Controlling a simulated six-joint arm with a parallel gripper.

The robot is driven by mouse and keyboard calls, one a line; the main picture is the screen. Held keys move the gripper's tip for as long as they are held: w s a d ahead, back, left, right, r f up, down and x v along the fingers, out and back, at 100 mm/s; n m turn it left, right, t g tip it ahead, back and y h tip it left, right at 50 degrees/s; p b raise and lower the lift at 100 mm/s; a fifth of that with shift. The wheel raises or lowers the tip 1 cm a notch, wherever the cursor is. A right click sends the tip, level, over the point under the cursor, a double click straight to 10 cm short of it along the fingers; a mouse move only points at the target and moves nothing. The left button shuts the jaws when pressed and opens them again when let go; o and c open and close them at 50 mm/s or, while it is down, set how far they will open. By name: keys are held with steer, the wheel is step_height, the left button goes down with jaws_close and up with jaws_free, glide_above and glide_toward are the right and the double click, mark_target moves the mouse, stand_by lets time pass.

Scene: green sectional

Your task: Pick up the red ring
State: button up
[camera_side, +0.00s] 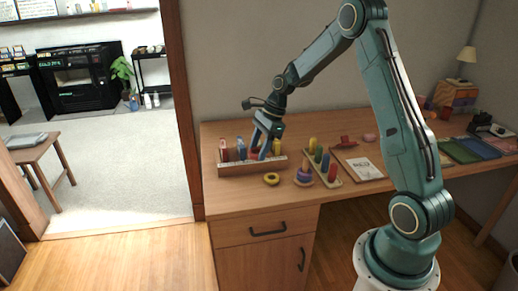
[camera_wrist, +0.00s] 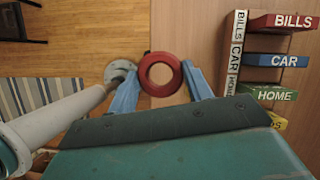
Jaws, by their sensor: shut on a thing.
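The red ring (camera_wrist: 160,74) is held between the two blue fingers of my gripper (camera_wrist: 162,88) in the wrist view. The fingers are shut on its outer sides, and its hole faces the camera. A small red patch shows by the fingertips, but the ring's outline is hard to make out there.
The wooden sorter (camera_side: 236,169) holds labelled coloured blocks. The desk's front left corner (camera_side: 232,204) is clear.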

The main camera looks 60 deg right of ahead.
mark_target(308, 162)
steer(key=shift+r, duration=1.15)
steer(key=shift+s+d+f, duration=0.2)
steer(key=shift+d, duration=0.35)
steer(key=s+d+f+m, duration=0.1)
steer(key=s+d, duration=0.2)
steer(key=d, duration=0.2)
steer(key=s+d+f+m+t+h, duration=0.1)
steer(key=s+d+m, duration=0.1)
steer(key=d, duration=0.3)
steer(key=s+d+f+m, duration=0.2)
steer(key=s+d, duration=0.2)
steer(key=d, duration=0.2)
steer(key=shift+s, duration=0.25)
steer(key=shift+f, duration=0.45)
steer(key=shift+f, duration=4.45)
steer(key=shift+f, duration=0.2)
